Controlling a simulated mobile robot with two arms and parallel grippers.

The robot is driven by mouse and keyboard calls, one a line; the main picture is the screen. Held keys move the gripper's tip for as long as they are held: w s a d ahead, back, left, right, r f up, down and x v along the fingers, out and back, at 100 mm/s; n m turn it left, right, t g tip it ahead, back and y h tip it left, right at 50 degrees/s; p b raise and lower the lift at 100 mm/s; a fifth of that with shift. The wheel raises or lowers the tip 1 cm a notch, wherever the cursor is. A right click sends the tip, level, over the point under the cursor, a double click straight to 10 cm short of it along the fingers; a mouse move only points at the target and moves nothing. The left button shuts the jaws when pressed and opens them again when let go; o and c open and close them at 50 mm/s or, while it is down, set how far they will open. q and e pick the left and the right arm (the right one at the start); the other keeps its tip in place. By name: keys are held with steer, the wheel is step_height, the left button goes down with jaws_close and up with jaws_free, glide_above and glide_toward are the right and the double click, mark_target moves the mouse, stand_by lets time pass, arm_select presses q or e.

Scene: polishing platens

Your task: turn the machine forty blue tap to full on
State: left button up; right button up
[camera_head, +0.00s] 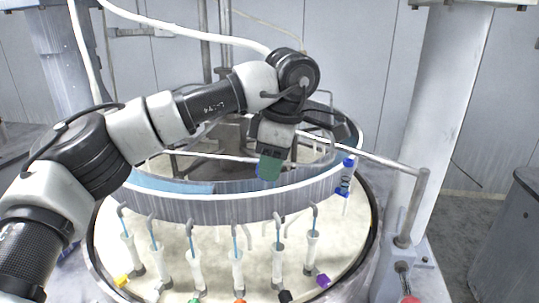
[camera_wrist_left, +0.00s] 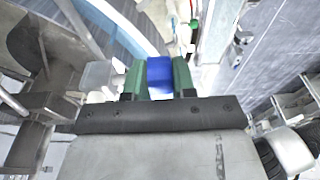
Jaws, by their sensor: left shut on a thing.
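My left gripper (camera_head: 269,168) reaches over the round machine, its green fingers pointing down inside the ring. In the left wrist view its two fingers (camera_wrist_left: 158,78) are shut on a blue tap handle (camera_wrist_left: 160,70), one finger on each side. How far the tap is turned cannot be told. My right gripper is in neither view.
Several pale tubes with coloured ends, such as the purple one (camera_head: 323,281), line the machine's front. A metal rail (camera_head: 385,162) and white column (camera_head: 445,110) stand at right.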

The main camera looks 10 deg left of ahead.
arm_select(q)
steer(key=y, duration=0.6)
steer(key=shift+d+f+y, duration=0.15)
steer(key=shift+d+y, duration=0.15)
steer(key=shift+d, duration=0.05)
steer(key=y, duration=0.2)
steer(key=f+y, duration=0.1)
steer(key=y, duration=0.2)
steer(key=shift+y, duration=0.3)
steer(key=o, duration=0.9)
steer(key=shift+d+f, duration=0.1)
